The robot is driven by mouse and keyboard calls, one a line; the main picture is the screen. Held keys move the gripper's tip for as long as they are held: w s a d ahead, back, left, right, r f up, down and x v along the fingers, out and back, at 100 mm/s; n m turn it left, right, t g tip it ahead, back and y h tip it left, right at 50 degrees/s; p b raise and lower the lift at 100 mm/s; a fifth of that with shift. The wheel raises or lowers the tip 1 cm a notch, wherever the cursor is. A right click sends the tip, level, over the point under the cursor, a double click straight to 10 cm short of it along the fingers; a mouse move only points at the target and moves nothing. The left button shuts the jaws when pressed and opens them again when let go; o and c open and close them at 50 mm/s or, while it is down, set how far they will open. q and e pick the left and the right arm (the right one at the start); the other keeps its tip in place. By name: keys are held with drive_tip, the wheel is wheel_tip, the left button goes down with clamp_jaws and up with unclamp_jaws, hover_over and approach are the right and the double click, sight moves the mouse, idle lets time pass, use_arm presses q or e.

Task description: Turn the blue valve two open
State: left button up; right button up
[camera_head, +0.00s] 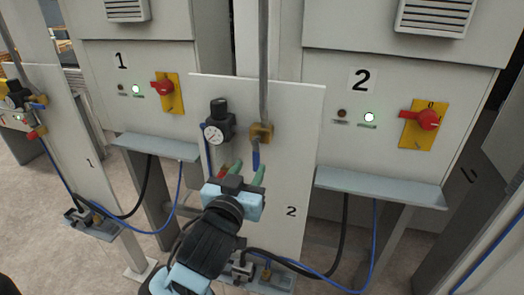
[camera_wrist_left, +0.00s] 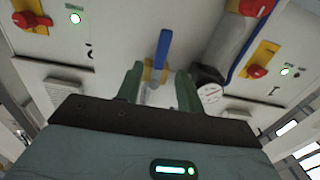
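The blue valve two handle (camera_head: 256,158) hangs down from a brass valve body (camera_head: 261,133) on the light panel marked 2. A grey pipe enters the body from above. My left gripper (camera_head: 242,174) is just below and in front of the handle, its green fingers apart with nothing between them in its grasp. In the left wrist view, the blue handle (camera_wrist_left: 163,48) shows beyond the open fingertips (camera_wrist_left: 158,72), with the brass body seen between the fingers. I cannot tell whether a finger touches the handle. My right gripper is not in view.
A pressure gauge with a black regulator (camera_head: 217,125) is left of the valve, with a red part below it. Cabinet 2's red switch (camera_head: 428,120) and ledge (camera_head: 380,187) are at right. Cabinet 1's switch (camera_head: 162,87) and panel 1 (camera_head: 80,160) are at left. Hoses hang below.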

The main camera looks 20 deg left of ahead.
sight(256, 158)
use_arm(q)
drive_tip(key=shift+w+d, duration=0.15)
drive_tip(key=shift+w, duration=3.75)
clamp_jaws()
